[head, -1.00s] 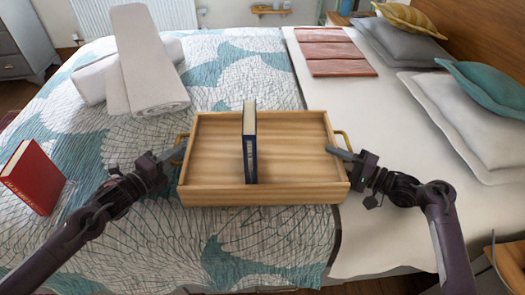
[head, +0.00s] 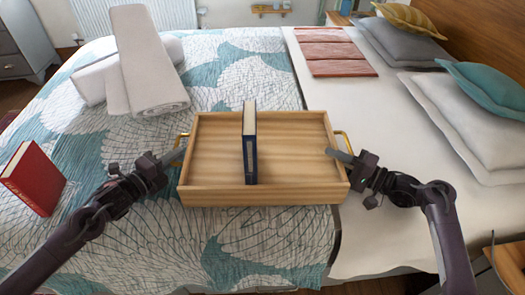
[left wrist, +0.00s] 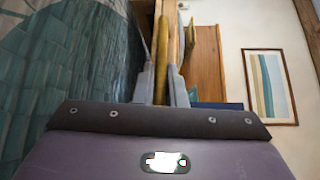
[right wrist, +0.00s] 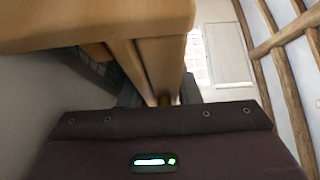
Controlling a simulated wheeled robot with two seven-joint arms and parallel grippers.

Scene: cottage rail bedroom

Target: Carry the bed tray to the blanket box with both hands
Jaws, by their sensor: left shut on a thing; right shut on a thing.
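The bed tray (head: 215,160) is a shallow wooden box with a brass handle at each end, and it sits level on or just over the bed. A dark blue book (head: 250,145) stands upright inside it. My left gripper (head: 180,155) is at the left handle, and the left wrist view shows its fingers shut on the brass bar (left wrist: 162,65). My right gripper (head: 335,153) is at the right handle (head: 344,139). In the right wrist view the tray's wood (right wrist: 90,20) hides most of its grip. I cannot make out the blanket box.
A red book (head: 33,178) stands on the quilt at the left. Rolled white towels (head: 145,65) lie behind the tray to the left. Folded reddish cloth (head: 335,52) and pillows (head: 460,115) lie on the right. The quilt in front of the tray is clear.

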